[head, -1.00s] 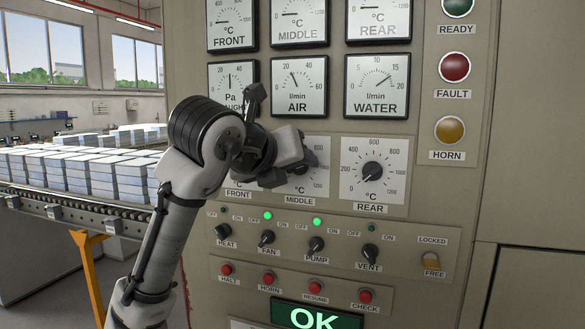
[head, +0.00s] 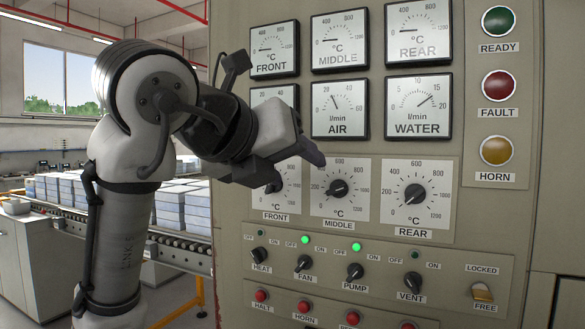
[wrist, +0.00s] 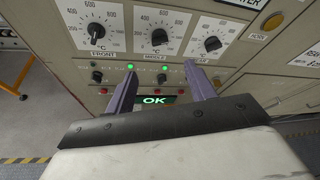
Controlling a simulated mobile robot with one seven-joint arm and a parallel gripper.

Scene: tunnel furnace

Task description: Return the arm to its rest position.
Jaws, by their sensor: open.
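My arm is folded up at the left of the head view, with my gripper (head: 300,157) in front of the upper left part of the control panel (head: 455,215). In the wrist view the two purple-grey fingers of my gripper (wrist: 160,85) stand apart with nothing between them. The gap looks toward the panel's lower rows and the green OK display (wrist: 153,100). The fingers appear clear of the panel, but the exact distance is hard to tell. In the head view my arm hides part of the lower left gauge and the front dial (head: 273,187).
The panel carries the middle dial (head: 338,188), rear dial (head: 415,196), a row of switches and red buttons. Green lamps (head: 305,240) are lit above fan and pump. A conveyor (head: 180,243) with stacked pale blocks runs behind my arm. Open floor shows at left.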

